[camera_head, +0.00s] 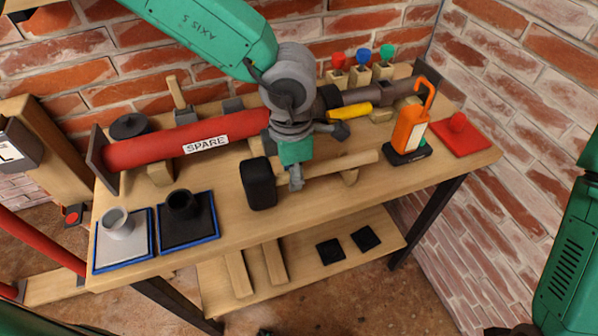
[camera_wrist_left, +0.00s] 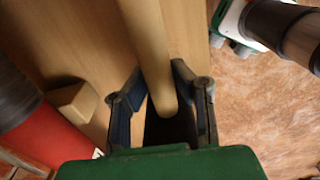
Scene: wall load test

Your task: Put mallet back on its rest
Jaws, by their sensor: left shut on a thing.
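The mallet has a black head (camera_head: 258,183) and a pale wooden handle (camera_head: 335,165), which points right across the bench. My left gripper (camera_head: 296,180) is shut on the handle close to the head. In the left wrist view the handle (camera_wrist_left: 148,45) runs between the two fingers of my left gripper (camera_wrist_left: 165,108), with the dark head (camera_wrist_left: 168,132) beyond. My right gripper is not seen; only green parts of my right arm show at the right edge.
A red pipe marked SPARE (camera_head: 160,148) lies behind the mallet. Two blue-edged trays (camera_head: 205,238) with cylinders stand front left. An orange lantern-like device (camera_head: 408,130) and a red pad (camera_head: 470,140) are at the right. Brick walls close off the back and right.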

